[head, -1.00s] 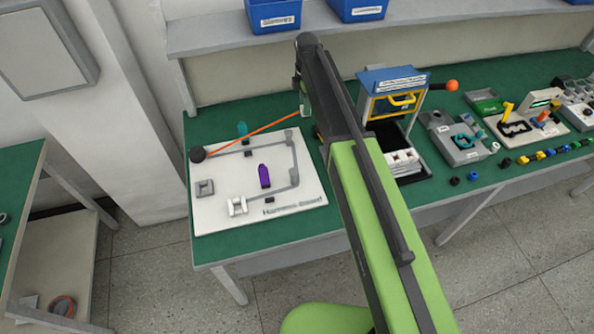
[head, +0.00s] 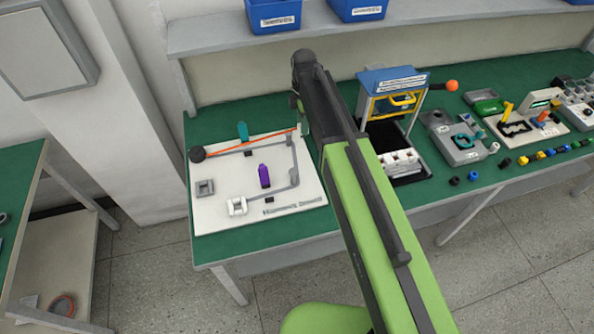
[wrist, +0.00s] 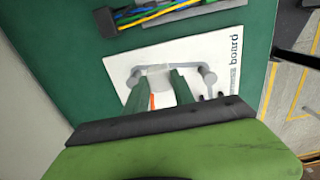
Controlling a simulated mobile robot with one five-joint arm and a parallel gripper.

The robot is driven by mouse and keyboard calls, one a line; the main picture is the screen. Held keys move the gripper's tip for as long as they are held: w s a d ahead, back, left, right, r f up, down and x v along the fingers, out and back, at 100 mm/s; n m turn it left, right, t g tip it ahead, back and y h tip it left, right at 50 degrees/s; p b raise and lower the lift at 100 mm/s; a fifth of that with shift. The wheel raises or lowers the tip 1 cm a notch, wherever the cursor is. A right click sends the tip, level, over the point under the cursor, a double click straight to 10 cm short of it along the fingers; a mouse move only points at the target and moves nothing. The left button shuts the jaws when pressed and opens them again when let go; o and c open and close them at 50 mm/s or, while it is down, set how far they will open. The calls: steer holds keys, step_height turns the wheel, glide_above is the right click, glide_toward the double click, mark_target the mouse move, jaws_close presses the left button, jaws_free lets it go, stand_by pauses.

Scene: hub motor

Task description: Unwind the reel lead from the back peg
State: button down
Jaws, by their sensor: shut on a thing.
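The white harness board (head: 225,219) lies on the green bench. The black reel (head: 198,154) sits at its back left corner. The orange lead (head: 250,142) runs straight from the reel, past the teal piece (head: 242,131), to my gripper (head: 302,127) at the back right. The grey back peg (head: 289,136) stands just beside the lead's right end; whether the lead touches or wraps it is unclear. In the wrist view my gripper (wrist: 163,85) is shut on the lead, and a short orange stretch of lead (wrist: 152,102) shows by the left finger.
A second grey peg (head: 294,178), a purple piece (head: 264,176), a white block (head: 237,206) and a grey square block (head: 205,187) stand on the board. A blue-topped yellow frame (head: 395,85) stands right of my arm. Bench behind the board is clear.

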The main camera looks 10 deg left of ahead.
steer(key=s+a, duration=0.7)
steer(key=a, duration=0.5)
steer(key=s+a, duration=0.8)
steer(key=a, duration=0.4)
steer(key=shift+s+a, duration=0.15)
steer(key=shift+s, duration=0.1)
